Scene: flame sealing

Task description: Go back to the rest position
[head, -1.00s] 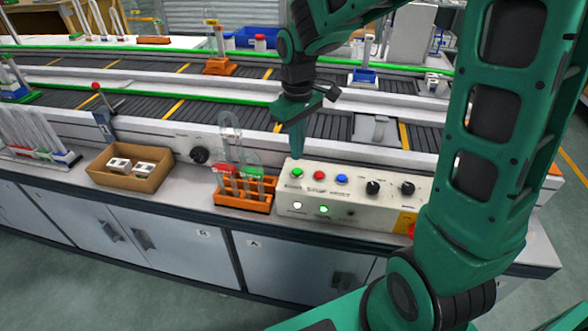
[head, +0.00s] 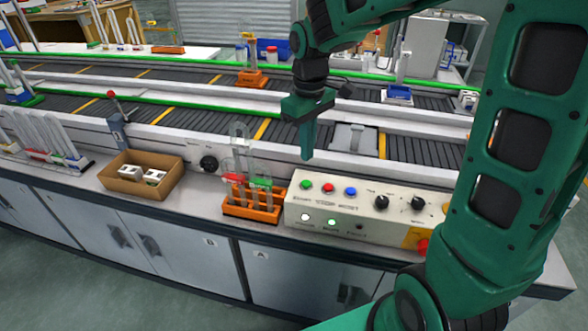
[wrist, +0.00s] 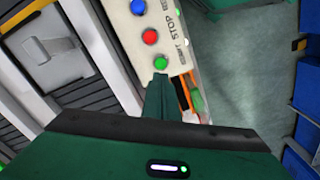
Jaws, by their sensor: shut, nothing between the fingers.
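My gripper (head: 307,155) is shut and empty, pointing down above the control panel (head: 297,212) in the head view. Its fingertips are a little above and apart from the green button (head: 306,185). In the wrist view the shut fingers (wrist: 160,95) reach toward the same green button (wrist: 160,63), with the red button (wrist: 150,37) and the blue button (wrist: 138,7) beyond it. In the head view two lamps on the panel front are lit, one white (head: 305,217) and one green (head: 331,222).
An orange rack (head: 252,210) with tubes stands just left of the panel. A cardboard box (head: 128,188) with white parts is farther left. Conveyors (head: 408,150) run behind the bench. A red emergency knob (head: 422,246) is at the panel's right end.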

